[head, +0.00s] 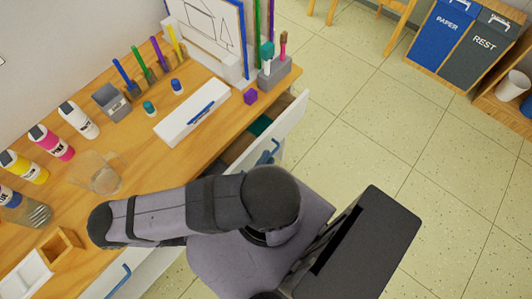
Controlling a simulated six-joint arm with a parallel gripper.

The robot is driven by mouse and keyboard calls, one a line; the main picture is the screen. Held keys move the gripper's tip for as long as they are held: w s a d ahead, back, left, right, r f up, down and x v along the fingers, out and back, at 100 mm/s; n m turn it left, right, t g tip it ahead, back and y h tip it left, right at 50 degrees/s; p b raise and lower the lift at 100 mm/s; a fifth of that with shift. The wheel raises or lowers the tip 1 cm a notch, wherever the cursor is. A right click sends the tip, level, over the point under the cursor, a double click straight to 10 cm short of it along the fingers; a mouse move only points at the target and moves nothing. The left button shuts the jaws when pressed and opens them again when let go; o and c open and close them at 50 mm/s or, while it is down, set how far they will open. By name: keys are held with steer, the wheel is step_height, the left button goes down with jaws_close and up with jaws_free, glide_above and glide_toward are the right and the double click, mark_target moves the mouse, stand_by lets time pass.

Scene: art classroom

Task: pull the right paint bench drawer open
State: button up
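The wooden paint bench (212,142) runs along the left side of the head view. Its right drawer (287,128) has a white front and stands out from the bench, so it is at least partly open. A dark green thing (260,125) shows inside it. The drawer's blue handle (268,153) is partly visible, just above my arm's shoulder. My arm reaches left across the bench front and hides the lower part of this drawer. My gripper is not visible.
On the bench stand paint bottles (79,120), a clear cup (100,173), a white tray (173,129), brushes and a drawing board (205,28). Another drawer's blue handle (118,280) shows lower left. Bins (475,48) stand upper right. The tiled floor (375,125) between is clear.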

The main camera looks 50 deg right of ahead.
steer(key=shift+r, duration=0.4)
steer(key=shift+f, duration=0.1)
jaws_close()
steer(key=w+a+r+m+g+y, duration=0.3)
steer(key=a+m+g+y, duration=0.2)
steer(key=a+g, duration=0.1)
steer(key=w+a+r+m+g+y, duration=0.2)
steer(key=w+a+m+g+y, duration=0.1)
steer(key=a+m+g+y, duration=0.3)
steer(key=w+r+y, duration=0.1)
steer(key=w, duration=0.1)
steer(key=w+a+r+t+y, duration=0.1)
steer(key=w+r, duration=0.1)
steer(key=w, duration=0.1)
steer(key=w+a+r+t+y, duration=0.1)
steer(key=w+r, duration=0.1)
steer(key=w, duration=0.1)
steer(key=shift+w+a+r+n+y, duration=0.1)
steer(key=shift+a+r+n+y, duration=0.05)
steer(key=shift+n+y, duration=0.15)
